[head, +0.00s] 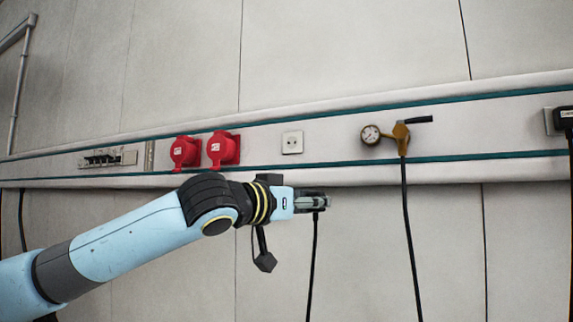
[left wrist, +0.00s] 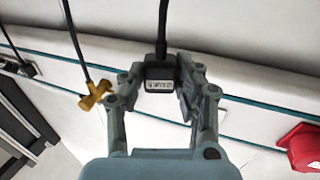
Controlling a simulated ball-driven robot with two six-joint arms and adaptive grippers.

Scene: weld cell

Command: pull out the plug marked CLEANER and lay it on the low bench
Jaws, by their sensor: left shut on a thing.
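My left gripper (head: 313,201) is shut on a black plug (left wrist: 160,78). The plug sits between its two fingers in the left wrist view. It bears a white label with dark print too small to read surely. Its black cable (head: 314,262) hangs straight down below the gripper. In the head view the fingers hide most of the plug. A white wall socket (head: 292,142) above the gripper is empty, and the plug is apart from it. My right gripper is not in view. I cannot make out the low bench in either view.
Two red sockets (head: 186,151) are on the wall rail left of the white socket. A brass valve with gauge (head: 400,133) and hanging hose (head: 410,240) is to the right. Another black plug (head: 564,118) sits at the right edge. The wall below the rail is mostly clear.

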